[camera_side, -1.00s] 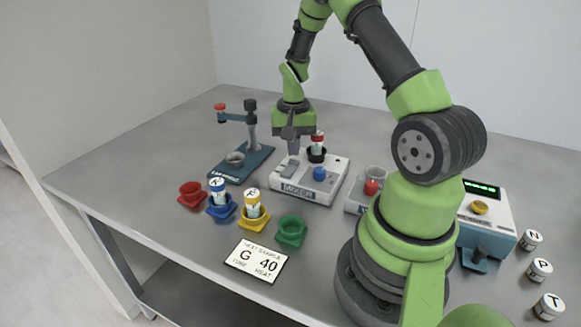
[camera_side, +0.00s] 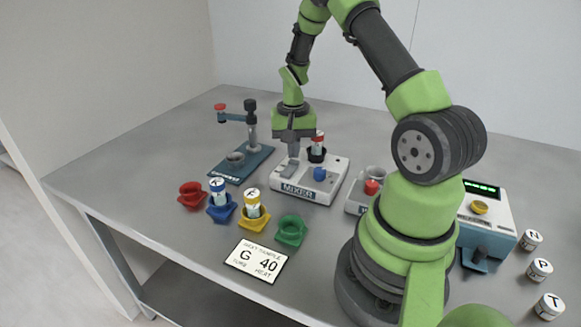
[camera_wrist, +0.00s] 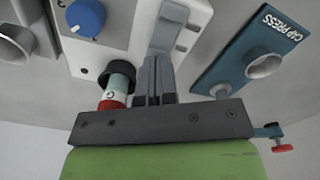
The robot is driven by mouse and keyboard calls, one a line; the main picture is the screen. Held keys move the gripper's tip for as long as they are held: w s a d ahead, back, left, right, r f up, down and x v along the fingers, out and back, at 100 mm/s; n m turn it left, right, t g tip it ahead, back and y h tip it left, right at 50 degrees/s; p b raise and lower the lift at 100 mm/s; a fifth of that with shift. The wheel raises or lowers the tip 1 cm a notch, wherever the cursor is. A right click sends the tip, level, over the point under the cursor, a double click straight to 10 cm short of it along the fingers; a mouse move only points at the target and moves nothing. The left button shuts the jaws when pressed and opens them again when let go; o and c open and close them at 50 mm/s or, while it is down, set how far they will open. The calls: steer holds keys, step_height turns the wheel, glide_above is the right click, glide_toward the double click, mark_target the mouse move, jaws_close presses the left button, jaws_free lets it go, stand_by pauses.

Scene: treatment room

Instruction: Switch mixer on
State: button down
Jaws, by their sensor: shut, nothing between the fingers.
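The mixer is a white box (camera_side: 325,185) with a blue dial (camera_side: 319,173) and a grey rocker or lever (camera_side: 288,171) on its left part. In the wrist view the mixer (camera_wrist: 120,50) shows its dial (camera_wrist: 86,17) at top left and the grey lever (camera_wrist: 168,28) straight beyond my fingers. My gripper (camera_side: 293,154) is shut and empty, pointing down just above the lever. In the wrist view my fingertips (camera_wrist: 157,60) overlap the lever's near end; whether they touch is unclear. A red-and-white vial (camera_side: 318,142) stands in the mixer's black holder, also in the wrist view (camera_wrist: 119,83).
The blue cap press (camera_side: 240,165) stands left of the mixer. Red, blue, yellow and green holders (camera_side: 291,231) line the front, two with vials. A sign (camera_side: 257,260) reads G 40. A device with a red knob (camera_side: 371,187) is to the right.

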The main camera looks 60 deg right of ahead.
mark_target(293, 162)
steer(key=shift+f, duration=1.05)
stand_by(0.4)
steer(key=shift+r, duration=3.55)
steer(key=s+a+r+n+t, duration=0.2)
steer(key=a+r+n+t, duration=0.1)
steer(key=a+r, duration=0.55)
steer(key=s+a+r+n+t, duration=0.2)
steer(key=s+a+r, duration=0.1)
steer(key=a+r, duration=0.55)
steer(key=s+a+r+n+t+y, duration=0.2)
steer(key=s+a+n, duration=0.1)
steer(key=s+a, duration=0.2)
steer(key=shift+s+a, duration=0.25)
steer(key=shift+s, duration=0.85)
